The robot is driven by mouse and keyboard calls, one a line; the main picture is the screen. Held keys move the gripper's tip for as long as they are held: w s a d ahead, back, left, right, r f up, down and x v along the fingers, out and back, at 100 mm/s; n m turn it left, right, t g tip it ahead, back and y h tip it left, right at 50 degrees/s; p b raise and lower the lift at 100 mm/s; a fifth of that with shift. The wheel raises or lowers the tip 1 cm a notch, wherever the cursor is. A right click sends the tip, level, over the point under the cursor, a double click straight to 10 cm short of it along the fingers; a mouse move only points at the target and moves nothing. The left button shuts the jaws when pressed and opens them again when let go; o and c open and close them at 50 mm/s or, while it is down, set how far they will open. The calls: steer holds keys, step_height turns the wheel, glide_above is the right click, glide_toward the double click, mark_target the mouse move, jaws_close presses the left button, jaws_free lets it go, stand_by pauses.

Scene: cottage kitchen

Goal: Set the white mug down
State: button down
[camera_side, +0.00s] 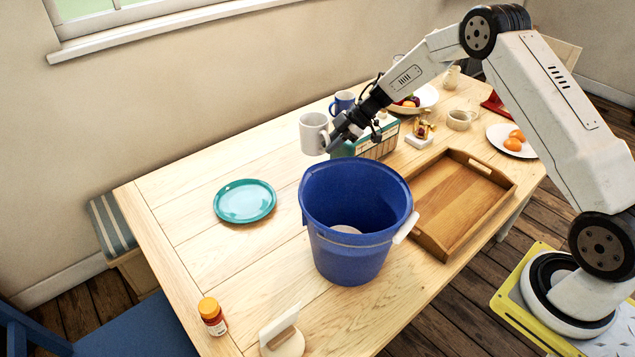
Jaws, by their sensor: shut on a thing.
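The white mug (313,133) is upright and seems held above the table (190,195), behind the blue bucket in the picture. My gripper (334,139) comes from the right and is shut on the mug's right side. The fingertips are small and partly merge with the mug and the dark gripper body. The gap between the mug and the tabletop is hard to judge from this one view.
The blue bucket (345,250) stands in front of the mug, with a teal plate (245,201) to its left. A wooden tray (440,243), a box (379,146) and a blue mug (341,102) are near. Bare tabletop lies left of the mug.

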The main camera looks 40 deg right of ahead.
steer(key=shift+s+d+f+n+g+y, duration=0.1)
steer(key=shift+s+d+f+n+g, duration=0.15)
steer(key=shift+f, duration=0.35)
steer(key=shift+s+d+f+n+g+y, duration=0.1)
steer(key=shift+f+n+g, duration=0.1)
steer(key=shift+f+n, duration=0.25)
steer(key=shift+s+d+f+n+g+y, duration=0.1)
steer(key=shift+s+d+f+n+g, duration=0.15)
steer(key=shift+f, duration=0.45)
step_height(320, 180, down, 6)
steer(key=shift+f, duration=0.15)
steer(key=shift+f, duration=1.8)
steer(key=shift+f, duration=0.1)
steer(key=c, duration=0.6)
jaws_free()
